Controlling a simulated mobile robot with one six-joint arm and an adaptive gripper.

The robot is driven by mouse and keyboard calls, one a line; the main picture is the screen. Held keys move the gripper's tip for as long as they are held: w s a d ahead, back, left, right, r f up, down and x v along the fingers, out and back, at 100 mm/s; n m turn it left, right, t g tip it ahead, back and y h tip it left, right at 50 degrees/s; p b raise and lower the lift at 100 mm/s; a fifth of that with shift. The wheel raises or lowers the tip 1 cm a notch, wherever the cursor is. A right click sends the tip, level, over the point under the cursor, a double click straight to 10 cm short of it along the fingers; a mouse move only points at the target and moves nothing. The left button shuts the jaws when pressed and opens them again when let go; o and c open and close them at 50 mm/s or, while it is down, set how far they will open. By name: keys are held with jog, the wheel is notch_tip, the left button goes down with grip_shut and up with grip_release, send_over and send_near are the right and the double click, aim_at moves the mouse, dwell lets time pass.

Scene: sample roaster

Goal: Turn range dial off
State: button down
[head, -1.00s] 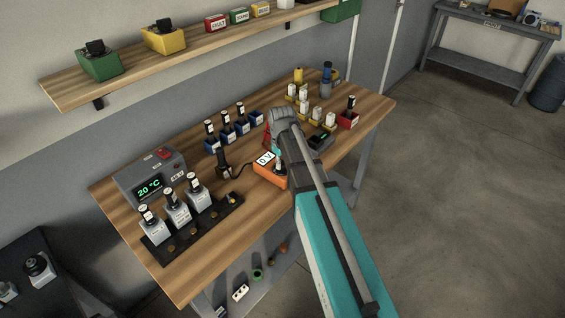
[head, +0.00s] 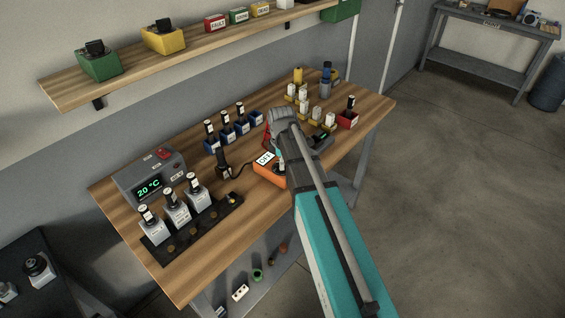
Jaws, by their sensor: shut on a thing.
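The orange meter (head: 262,172) lies on the wooden bench. Its pale display (head: 265,158) faces up and shows small characters that I cannot read surely. My gripper (head: 279,163) is down at the right side of the meter, mostly hidden behind my own grey wrist and forearm. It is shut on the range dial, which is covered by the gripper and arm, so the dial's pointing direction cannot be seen.
A dark probe handle (head: 222,163) stands left of the meter with a cable. A heater box (head: 149,172) reads 20 °C, with several bottles on a black rack (head: 200,232) before it. Blue holders (head: 242,128) stand behind.

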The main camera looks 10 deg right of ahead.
jog(key=shift+n, duration=1.2)
jog(key=c, duration=0.6)
grip_release()
